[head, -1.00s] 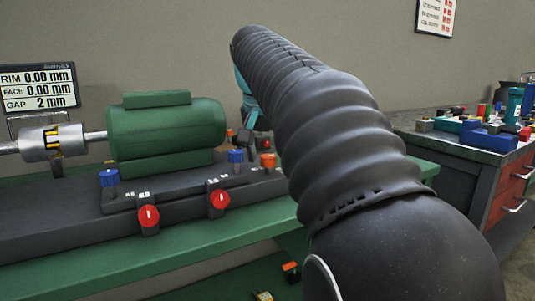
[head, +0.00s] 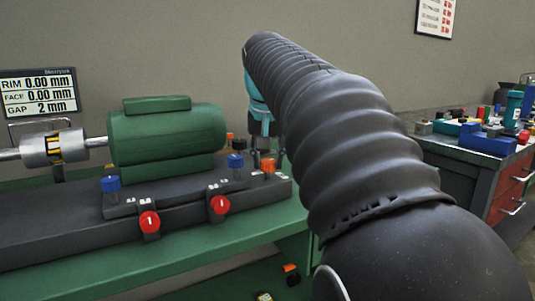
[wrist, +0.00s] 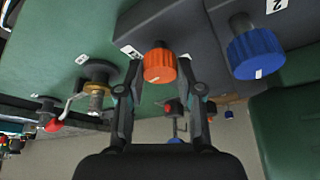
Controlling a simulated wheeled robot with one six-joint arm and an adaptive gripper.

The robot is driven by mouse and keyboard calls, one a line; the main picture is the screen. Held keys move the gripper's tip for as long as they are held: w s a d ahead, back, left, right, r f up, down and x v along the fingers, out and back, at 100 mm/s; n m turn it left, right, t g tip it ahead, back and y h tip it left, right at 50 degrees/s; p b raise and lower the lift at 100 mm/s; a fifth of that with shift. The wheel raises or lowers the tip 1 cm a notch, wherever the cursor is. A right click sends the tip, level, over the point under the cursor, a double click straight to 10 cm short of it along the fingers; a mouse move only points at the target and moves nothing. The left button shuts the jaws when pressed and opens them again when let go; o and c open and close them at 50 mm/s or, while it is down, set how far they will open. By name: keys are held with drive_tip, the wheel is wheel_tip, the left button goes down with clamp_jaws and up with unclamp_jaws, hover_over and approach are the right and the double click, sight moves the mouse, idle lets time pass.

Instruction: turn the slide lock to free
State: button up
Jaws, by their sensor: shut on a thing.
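An orange knob (head: 268,166) stands at the right end of the dark machine base. In the wrist view the same orange knob (wrist: 159,66), with a white mark on its rim, sits between the fingertips of my gripper (wrist: 159,72). The gripper is shut on it, one finger on each side. In the head view my gripper (head: 263,148) shows only partly, just behind the orange knob, and my arm covers the area to its right. I cannot read a label naming the slide lock.
Blue knobs (head: 236,161) and red knobs (head: 149,222) stand along the base (head: 60,215). A blue knob (wrist: 256,50) is close to the right finger. A green motor (head: 165,133) sits behind. A brass fitting with a red-tipped lever (wrist: 97,88) is left of the gripper.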

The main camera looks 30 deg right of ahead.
drive_tip(key=n+p, duration=0.1)
drive_tip(key=n, duration=0.1)
drive_tip(key=n+y+p, duration=0.1)
drive_tip(key=n, duration=0.1)
drive_tip(key=shift+d+r+n+t+y, duration=0.1)
drive_tip(key=shift+r+n+t+y, duration=0.05)
drive_tip(key=shift+n+t+y, duration=0.2)
drive_tip(key=n+y+p, duration=0.1)
drive_tip(key=n+p, duration=0.1)
drive_tip(key=n, duration=0.1)
drive_tip(key=shift+d+n+y, duration=0.1)
drive_tip(key=shift+n+y, duration=0.15)
drive_tip(key=n+y+p, duration=0.1)
drive_tip(key=n, duration=0.2)
drive_tip(key=shift+n, duration=0.3)
drive_tip(key=shift+d+n+g+y+p, duration=0.1)
drive_tip(key=shift+n+g+y+p, duration=0.5)
drive_tip(key=shift+n, duration=1.2)
drive_tip(key=o, duration=1.2)
drive_tip(key=shift+w, duration=0.1)
drive_tip(key=shift+c, duration=0.2)
drive_tip(key=v, duration=1.1)
drive_tip(key=shift+d+r, duration=0.15)
drive_tip(key=shift+r, duration=0.15)
